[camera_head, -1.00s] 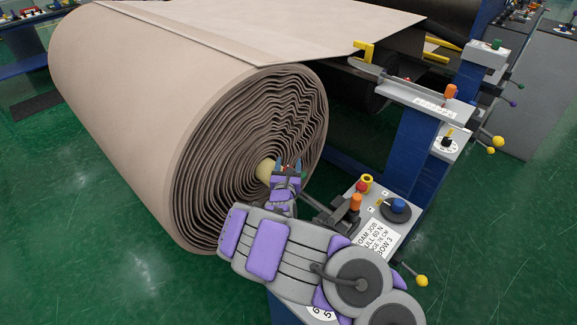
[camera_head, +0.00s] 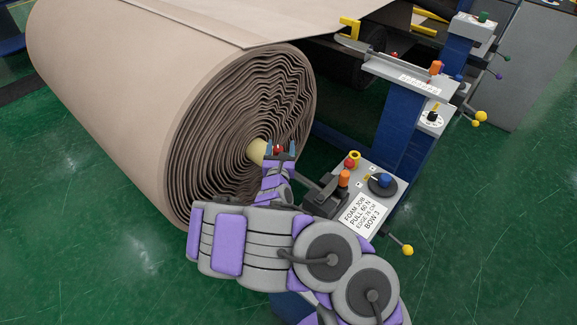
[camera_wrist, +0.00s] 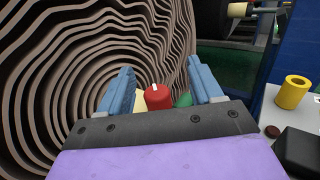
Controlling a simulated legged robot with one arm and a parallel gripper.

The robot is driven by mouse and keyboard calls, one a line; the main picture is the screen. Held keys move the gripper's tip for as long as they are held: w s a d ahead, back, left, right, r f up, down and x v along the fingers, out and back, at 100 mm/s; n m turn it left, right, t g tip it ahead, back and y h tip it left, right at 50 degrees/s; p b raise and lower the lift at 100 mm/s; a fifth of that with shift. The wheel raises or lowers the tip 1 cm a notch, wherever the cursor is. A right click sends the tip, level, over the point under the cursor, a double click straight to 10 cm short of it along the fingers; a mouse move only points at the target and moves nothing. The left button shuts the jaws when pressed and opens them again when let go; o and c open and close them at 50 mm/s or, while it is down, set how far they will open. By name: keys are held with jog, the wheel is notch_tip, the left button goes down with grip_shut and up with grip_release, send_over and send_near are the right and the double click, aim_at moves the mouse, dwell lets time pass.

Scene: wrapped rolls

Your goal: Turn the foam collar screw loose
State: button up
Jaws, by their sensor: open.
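A red knob (camera_wrist: 157,99) with a white mark on top, which looks like the collar screw, shows between my fingers in the wrist view. In the head view it is a small red spot (camera_head: 277,149) at the end of the roll's cream core (camera_head: 257,152). My gripper (camera_wrist: 161,66) is open, with one blue finger on each side of the knob and a gap on both sides. It also shows in the head view (camera_head: 280,147), at the roll's end face. The knob's lower part and the collar are mostly hidden behind my gripper.
The big foam roll (camera_head: 120,105) fills the left. A grey control panel (camera_head: 346,178) with an orange knob (camera_head: 344,178), blue knob (camera_head: 384,180) and yellow ring (camera_head: 354,157) stands close right of my gripper. A yellow-tipped lever (camera_head: 407,250) sticks out. Green floor lies open at right.

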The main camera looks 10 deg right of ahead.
jog(key=s+r+p, duration=0.1)
jog(key=s+p, duration=0.5)
jog(key=s, duration=0.4)
jog(key=shift+s, duration=0.2)
jog(key=shift+d, duration=0.1)
